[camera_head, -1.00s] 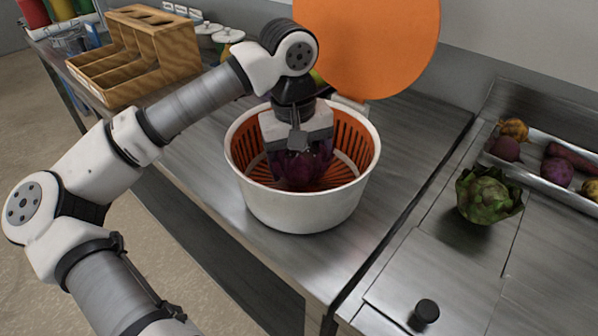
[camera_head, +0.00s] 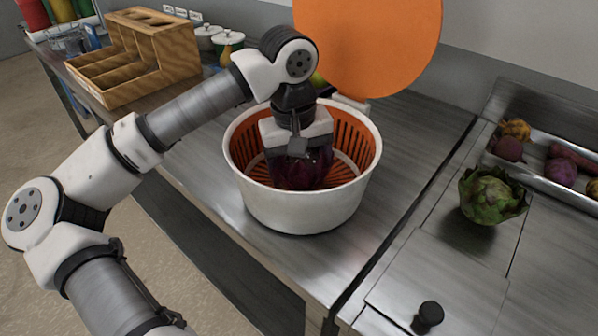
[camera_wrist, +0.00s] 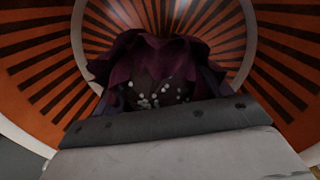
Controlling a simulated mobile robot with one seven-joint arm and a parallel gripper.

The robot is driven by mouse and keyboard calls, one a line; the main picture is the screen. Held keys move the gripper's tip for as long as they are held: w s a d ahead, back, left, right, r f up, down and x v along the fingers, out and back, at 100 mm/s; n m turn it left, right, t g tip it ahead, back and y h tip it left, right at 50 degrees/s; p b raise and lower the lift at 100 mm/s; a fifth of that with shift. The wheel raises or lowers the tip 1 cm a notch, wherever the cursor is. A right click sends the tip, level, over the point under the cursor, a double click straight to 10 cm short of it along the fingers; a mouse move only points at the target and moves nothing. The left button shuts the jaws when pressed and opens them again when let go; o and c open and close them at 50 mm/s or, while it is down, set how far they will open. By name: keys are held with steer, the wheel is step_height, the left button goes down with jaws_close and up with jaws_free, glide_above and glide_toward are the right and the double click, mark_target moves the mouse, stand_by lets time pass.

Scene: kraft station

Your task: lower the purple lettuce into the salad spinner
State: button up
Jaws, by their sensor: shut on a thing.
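The salad spinner (camera_head: 302,208) is a white tub with an orange slotted basket inside, standing on the steel counter. Its orange round lid (camera_head: 368,45) is tilted up behind it. My gripper (camera_head: 298,160) points down inside the basket, shut on the purple lettuce (camera_head: 300,172). The dark purple leaves are below the rim, near the basket's middle. In the wrist view the lettuce (camera_wrist: 155,70) shows beyond the gripper's edge, with the orange slotted basket (camera_wrist: 40,75) around it. Whether the lettuce touches the basket floor is hidden.
A green artichoke-like head (camera_head: 491,195) sits on the right counter. A metal tray (camera_head: 540,174) of vegetables lies behind it. A wooden organizer (camera_head: 150,55) and lidded pots (camera_head: 228,42) stand at the back left. The counter right of the spinner is clear.

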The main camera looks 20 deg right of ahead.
steer(key=shift+f, duration=0.25)
steer(key=o, duration=1.1)
steer(key=shift+r, duration=0.1)
steer(key=r, duration=0.9)
steer(key=a+r+b, duration=0.1)
steer(key=r, duration=0.3)
steer(key=shift+r, duration=0.35)
